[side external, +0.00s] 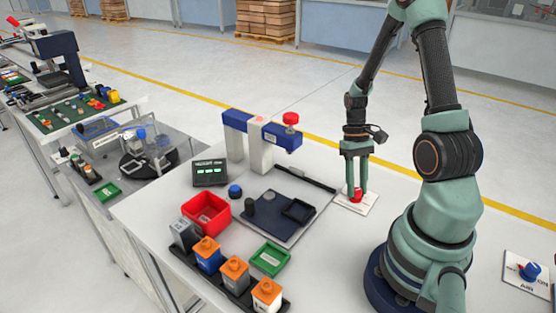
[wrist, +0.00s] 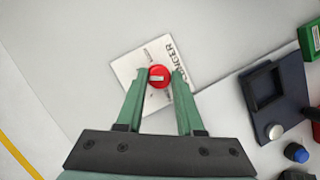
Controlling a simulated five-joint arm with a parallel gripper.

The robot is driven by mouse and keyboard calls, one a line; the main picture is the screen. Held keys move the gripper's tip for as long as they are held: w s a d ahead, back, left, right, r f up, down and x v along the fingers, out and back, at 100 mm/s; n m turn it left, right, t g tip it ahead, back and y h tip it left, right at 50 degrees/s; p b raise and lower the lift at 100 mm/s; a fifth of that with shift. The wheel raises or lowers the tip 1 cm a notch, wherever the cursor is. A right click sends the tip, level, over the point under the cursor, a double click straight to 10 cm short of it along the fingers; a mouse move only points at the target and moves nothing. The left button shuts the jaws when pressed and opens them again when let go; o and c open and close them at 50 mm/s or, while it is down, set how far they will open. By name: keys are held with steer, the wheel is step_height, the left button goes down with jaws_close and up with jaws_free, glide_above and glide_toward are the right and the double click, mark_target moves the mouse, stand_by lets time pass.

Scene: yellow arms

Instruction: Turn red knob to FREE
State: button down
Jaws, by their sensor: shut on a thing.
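The red knob (wrist: 159,76) is round with a pale bar across its top. It sits on a white label plate (wrist: 130,68) printed with dark text, of which only part can be read. In the side external view the red knob (side external: 356,195) stands on its plate (side external: 367,208) near the table's far right edge. My gripper (side external: 356,188) points straight down over it. In the wrist view my gripper (wrist: 162,80) has its two green fingers on either side of the knob, shut on it. The small markings around the knob are too blurred to read.
A dark fixture plate (side external: 285,232) lies left of the knob, with a blue-and-white press (side external: 262,140) behind it. A red bin (side external: 206,212) and a green tray (side external: 270,258) stand further left. A blue knob (side external: 529,271) sits on another plate at the far right.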

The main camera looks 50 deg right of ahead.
steer(key=c, duration=0.6)
jaws_free()
steer(key=shift+a, duration=0.1)
steer(key=v, duration=1.2)
steer(key=shift+w, duration=0.1)
